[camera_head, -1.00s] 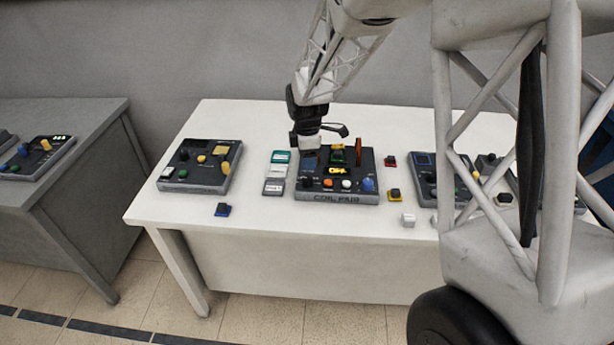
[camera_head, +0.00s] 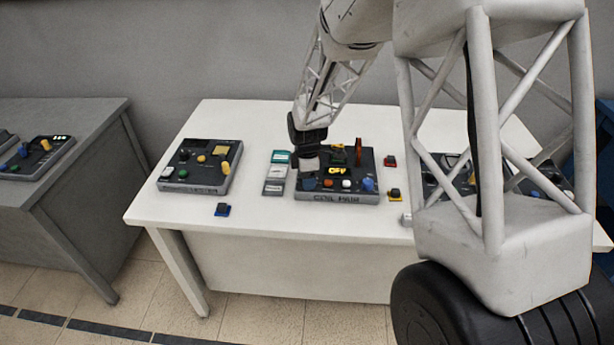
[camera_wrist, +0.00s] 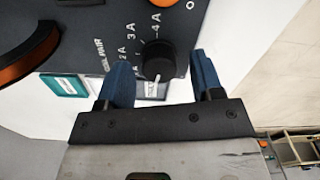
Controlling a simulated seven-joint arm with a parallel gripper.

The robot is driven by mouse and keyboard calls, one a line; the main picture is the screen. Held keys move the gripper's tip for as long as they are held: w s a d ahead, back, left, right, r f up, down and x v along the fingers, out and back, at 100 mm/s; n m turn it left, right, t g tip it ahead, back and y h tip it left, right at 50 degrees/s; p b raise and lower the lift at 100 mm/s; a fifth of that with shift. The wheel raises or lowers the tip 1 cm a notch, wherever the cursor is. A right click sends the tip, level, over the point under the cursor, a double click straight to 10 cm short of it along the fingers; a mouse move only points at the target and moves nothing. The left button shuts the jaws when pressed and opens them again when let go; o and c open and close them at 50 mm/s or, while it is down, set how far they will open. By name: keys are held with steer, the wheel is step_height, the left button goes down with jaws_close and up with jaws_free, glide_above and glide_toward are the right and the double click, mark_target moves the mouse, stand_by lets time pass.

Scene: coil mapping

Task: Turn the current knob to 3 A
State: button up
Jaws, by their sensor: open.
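The COIL PAIR panel (camera_head: 340,197) is a dark box on the white table, with a lit yellow OFF display (camera_head: 339,170). The current knob (camera_wrist: 160,58) is black and round; in the wrist view 2 A, 3 A and 4 A marks lie on its upper left side. Its white pointer line (camera_wrist: 157,79) points toward the bottom of the wrist view, away from the 3 A mark. My gripper (camera_wrist: 162,78) is open, its blue fingers on either side of the knob with gaps visible. In the head view my gripper (camera_head: 309,168) is over the panel's left side and hides the knob.
Teal, white and grey cards (camera_head: 274,172) lie left of the panel. A second panel (camera_head: 200,180) stands further left, with a blue block (camera_head: 222,210) in front. A red lever (camera_head: 358,150) rises at the panel's back. Small red (camera_head: 390,161) and yellow (camera_head: 395,195) blocks lie right.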

steer(key=c, duration=0.9)
